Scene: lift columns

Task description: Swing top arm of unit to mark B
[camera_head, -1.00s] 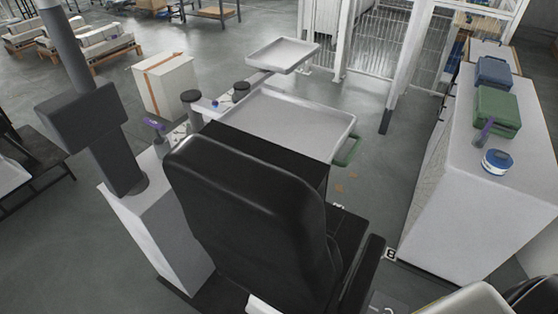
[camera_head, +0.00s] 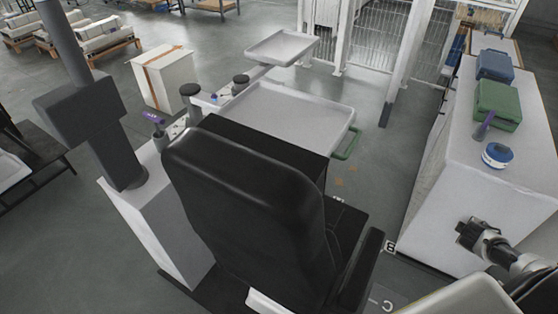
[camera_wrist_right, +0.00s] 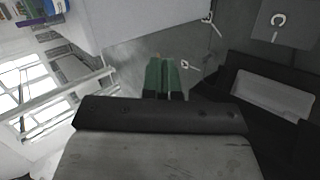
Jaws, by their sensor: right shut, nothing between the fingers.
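The unit has a pale jointed arm (camera_head: 208,101) with dark round joints, behind a black seat. A large grey tray (camera_head: 290,112) has a green handle (camera_head: 347,144) on its right side. A smaller tray (camera_head: 283,47) is farther back; I cannot tell which arm is higher. Floor mark B (camera_head: 390,247) lies right of the seat, by the white cabinet. My right gripper (camera_head: 463,234) is over the cabinet's near side, well apart from the handle. Its green fingertips (camera_wrist_right: 166,70) are shut and empty in the wrist view. My left gripper is not visible.
The black seat (camera_head: 240,205) blocks much of the near middle. The white cabinet (camera_head: 455,195) stands right, carrying a green case (camera_head: 497,103), a blue case (camera_head: 494,66) and a blue-white roll (camera_head: 497,155). Mark C (camera_head: 386,306) is nearer.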

